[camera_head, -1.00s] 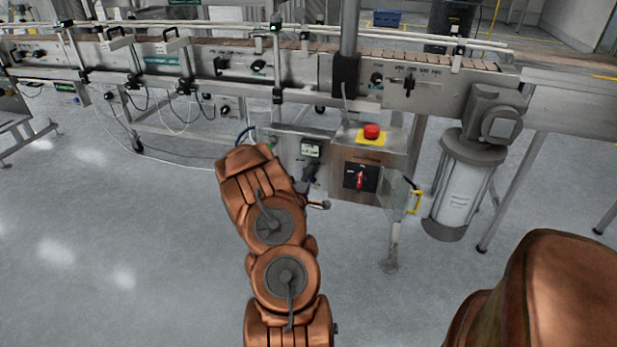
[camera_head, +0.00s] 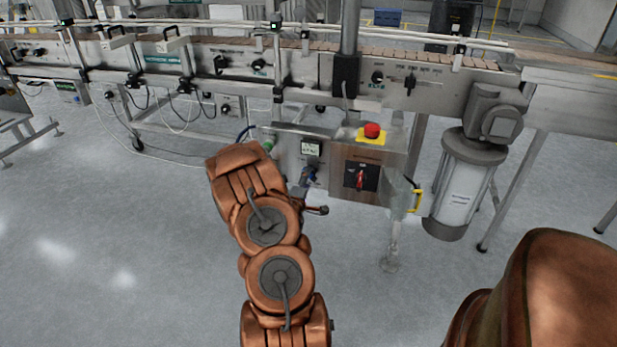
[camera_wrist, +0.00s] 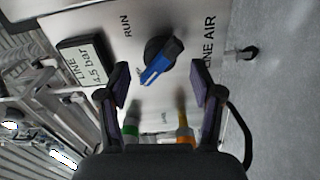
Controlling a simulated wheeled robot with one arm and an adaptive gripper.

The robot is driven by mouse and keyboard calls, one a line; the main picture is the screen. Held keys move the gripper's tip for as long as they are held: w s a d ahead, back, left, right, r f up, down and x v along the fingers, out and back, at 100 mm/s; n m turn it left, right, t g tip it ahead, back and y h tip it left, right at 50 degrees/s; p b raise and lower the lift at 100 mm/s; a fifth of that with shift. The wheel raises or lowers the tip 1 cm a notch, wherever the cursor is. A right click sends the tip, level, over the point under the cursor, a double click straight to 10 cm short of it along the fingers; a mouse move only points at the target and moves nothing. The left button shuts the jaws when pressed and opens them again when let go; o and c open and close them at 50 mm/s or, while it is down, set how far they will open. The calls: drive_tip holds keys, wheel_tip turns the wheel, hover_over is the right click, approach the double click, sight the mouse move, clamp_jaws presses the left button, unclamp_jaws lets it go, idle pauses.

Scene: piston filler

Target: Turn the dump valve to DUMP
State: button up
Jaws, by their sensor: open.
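The dump valve is a blue handle (camera_wrist: 162,62) on a round black base, set in a metal panel. In the wrist view the handle slants from upper right to lower left. The word RUN is printed to the upper left of it; no DUMP label is readable. My gripper (camera_wrist: 160,82) is open and empty, its two dark fingers spread left and right of the handle's lower end. I cannot tell how far they are from the panel. In the head view the small blue handle (camera_head: 308,177) shows right of my copper-coloured arm, and my gripper cannot be made out.
A pressure display (camera_wrist: 86,62) sits left of the valve. Green and orange fittings (camera_wrist: 183,128) show below, between the fingers. A box with a red emergency button (camera_head: 371,131) and a red switch (camera_head: 360,179) stands right of the valve. The conveyor (camera_head: 300,70) runs behind; open floor lies left.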

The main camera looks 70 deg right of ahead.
drive_tip(key=s+a, duration=0.1)
drive_tip(key=a, duration=0.8)
idle(0.4)
